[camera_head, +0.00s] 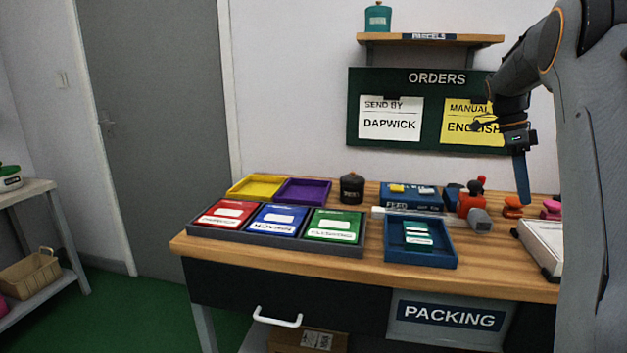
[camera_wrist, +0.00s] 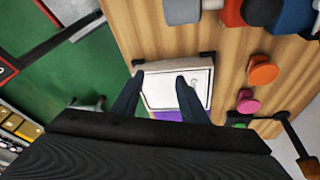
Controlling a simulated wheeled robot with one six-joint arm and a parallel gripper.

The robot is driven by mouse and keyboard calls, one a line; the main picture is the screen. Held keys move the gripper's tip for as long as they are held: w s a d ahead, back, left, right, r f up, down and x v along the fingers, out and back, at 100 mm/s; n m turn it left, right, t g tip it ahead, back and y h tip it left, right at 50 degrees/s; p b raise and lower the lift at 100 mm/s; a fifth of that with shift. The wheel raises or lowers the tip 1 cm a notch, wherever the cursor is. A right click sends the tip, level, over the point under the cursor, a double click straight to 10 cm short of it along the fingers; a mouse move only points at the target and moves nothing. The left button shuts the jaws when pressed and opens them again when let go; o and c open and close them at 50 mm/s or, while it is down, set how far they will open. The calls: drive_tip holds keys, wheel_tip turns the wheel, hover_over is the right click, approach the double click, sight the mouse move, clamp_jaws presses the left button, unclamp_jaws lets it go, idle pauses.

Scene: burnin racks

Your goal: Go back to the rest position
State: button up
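My gripper (camera_head: 522,178) hangs from my raised arm at the right of the head view, above the back right part of the wooden packing bench (camera_head: 375,268). In the wrist view my gripper (camera_wrist: 158,82) has its two blue fingers spread apart with nothing between them. Beyond the fingertips, lower down, lies a white flat device (camera_wrist: 172,87) on the bench. The same device (camera_head: 543,243) shows at the bench's right end in the head view, partly hidden by my arm.
Red, blue and green packs (camera_head: 278,220) sit in a dark tray at the bench's left. A blue tray (camera_head: 420,260) holds a small green-and-white item. Orange (camera_wrist: 262,72) and pink (camera_wrist: 248,102) round things lie beside the device. A board (camera_head: 400,140) hangs on the wall.

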drive_tip(key=s+a+f+n+t+p, duration=0.1)
drive_tip(key=s+a+f+n, duration=0.2)
drive_tip(key=a, duration=0.4)
drive_tip(key=s+a+n+y+p, duration=0.1)
drive_tip(key=s+a+n+p, duration=0.15)
drive_tip(key=a+n, duration=0.4)
drive_tip(key=s+a+f+n+t+p, duration=0.15)
drive_tip(key=s+a+n, duration=0.25)
drive_tip(key=a, duration=0.4)
drive_tip(key=s+a+f+n+p, duration=0.1)
drive_tip(key=s+a+f+n, duration=0.2)
drive_tip(key=s, duration=0.7)
drive_tip(key=s+a+f+n+y+p, duration=0.1)
drive_tip(key=s+a+f+n, duration=0.1)
drive_tip(key=s+a+n, duration=0.6)
drive_tip(key=shift+s+a+f+y, duration=0.3)
drive_tip(key=shift+s+a+f, duration=0.1)
drive_tip(key=shift+s+a, duration=0.65)
drive_tip(key=shift+w+t, duration=0.2)
drive_tip(key=shift+t, duration=0.05)
